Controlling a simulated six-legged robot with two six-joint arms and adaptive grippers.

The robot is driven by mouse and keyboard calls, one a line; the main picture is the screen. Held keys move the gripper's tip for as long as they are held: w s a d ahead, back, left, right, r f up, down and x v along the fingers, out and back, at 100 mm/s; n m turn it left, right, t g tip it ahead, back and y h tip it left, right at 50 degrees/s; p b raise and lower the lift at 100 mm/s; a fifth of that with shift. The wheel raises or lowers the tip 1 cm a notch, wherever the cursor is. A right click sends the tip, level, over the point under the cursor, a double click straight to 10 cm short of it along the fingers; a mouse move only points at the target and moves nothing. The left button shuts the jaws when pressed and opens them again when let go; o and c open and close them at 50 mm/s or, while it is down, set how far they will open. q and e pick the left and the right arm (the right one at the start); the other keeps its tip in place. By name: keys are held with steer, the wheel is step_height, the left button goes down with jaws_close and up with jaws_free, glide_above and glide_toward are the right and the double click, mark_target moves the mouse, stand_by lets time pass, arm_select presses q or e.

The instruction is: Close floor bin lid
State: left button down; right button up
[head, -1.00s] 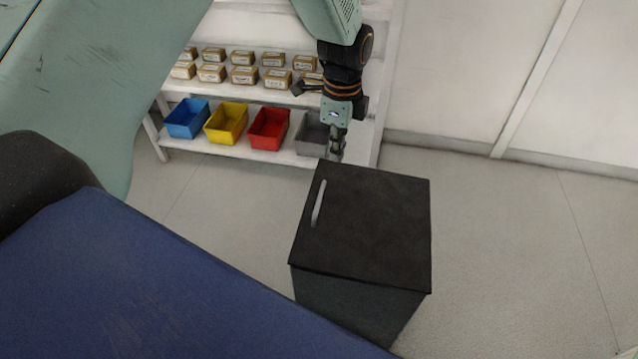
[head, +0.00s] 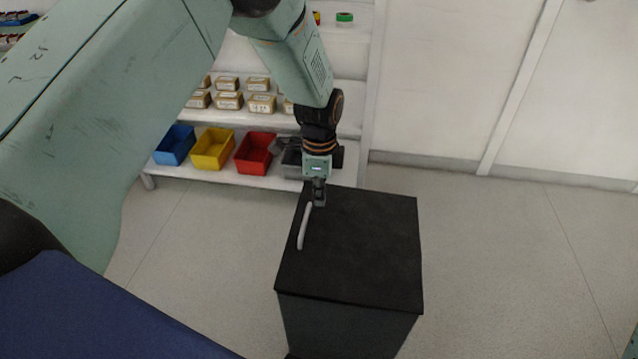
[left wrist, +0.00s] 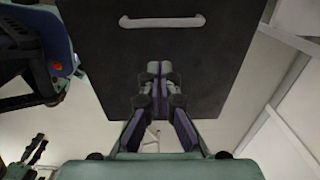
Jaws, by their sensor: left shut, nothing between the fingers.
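The floor bin (head: 345,328) is a dark box standing on the floor, right of centre in the head view. Its black lid (head: 365,250) lies flat over the top, with no gap visible along the near edge. A pale bar handle (head: 304,227) sits near the lid's left edge. My left gripper (head: 319,203) is shut and empty, pointing down at the lid close to the handle's far end. Contact with the lid cannot be told. In the left wrist view the shut fingers (left wrist: 160,70) lie before the dark lid (left wrist: 215,60), with the handle (left wrist: 162,21) beyond them.
A white shelf (head: 225,178) behind the bin holds blue (head: 175,145), yellow (head: 212,149) and red (head: 254,153) bins, a grey bin behind my gripper, and several small boxes. Pale wall panels stand behind. The floor right of the bin (head: 510,260) is clear.

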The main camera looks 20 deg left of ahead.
arm_select(q)
steer(key=b, duration=0.1)
glide_above(306, 220)
steer(key=d, duration=0.2)
steer(key=f, duration=0.4)
steer(key=shift+w+f, duration=0.25)
steer(key=shift+s+a+f, duration=0.2)
steer(key=shift+a+f, duration=0.2)
steer(key=shift+f, duration=0.05)
steer(key=shift+a+f+b, duration=0.15)
steer(key=shift+a+b, duration=0.05)
steer(key=shift+b, duration=0.1)
steer(key=shift+s+a+f+b, duration=0.1)
steer(key=shift+a+f+b, duration=0.1)
steer(key=shift+f, duration=0.55)
steer(key=shift+a+f+b, duration=0.1)
steer(key=shift+a+f, duration=0.1)
steer(key=shift+f, duration=0.5)
steer(key=shift+r, duration=0.1)
